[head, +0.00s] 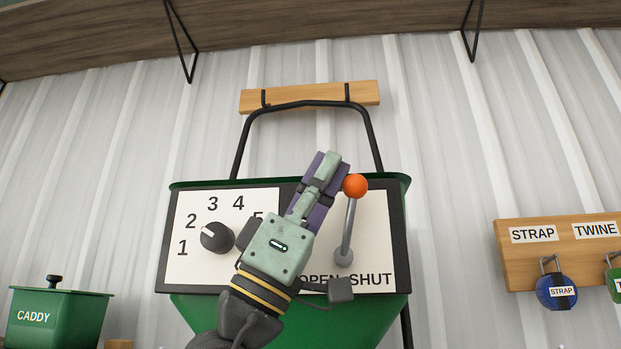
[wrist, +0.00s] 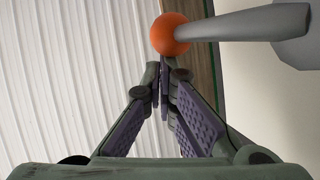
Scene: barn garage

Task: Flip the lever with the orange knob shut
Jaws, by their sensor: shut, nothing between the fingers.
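The lever (head: 349,228) is a grey rod with an orange knob (head: 355,186) at its top. It stands nearly upright on the white panel, leaning slightly right, above the OPEN and SHUT labels (head: 371,279). My gripper (head: 330,158) is shut and empty, just left of the knob. In the wrist view the orange knob (wrist: 170,34) is just beyond the closed fingertips (wrist: 164,66), with the rod running right. I cannot tell whether the fingers touch the knob. My gripper hides part of the panel and part of the OPEN label.
The panel is on a green hopper (head: 200,310) with a black handle frame (head: 372,135). A black dial (head: 217,237) with numbers is at the left. A green caddy (head: 60,318) stands lower left. A wooden board (head: 510,258) with hanging spools is at the right.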

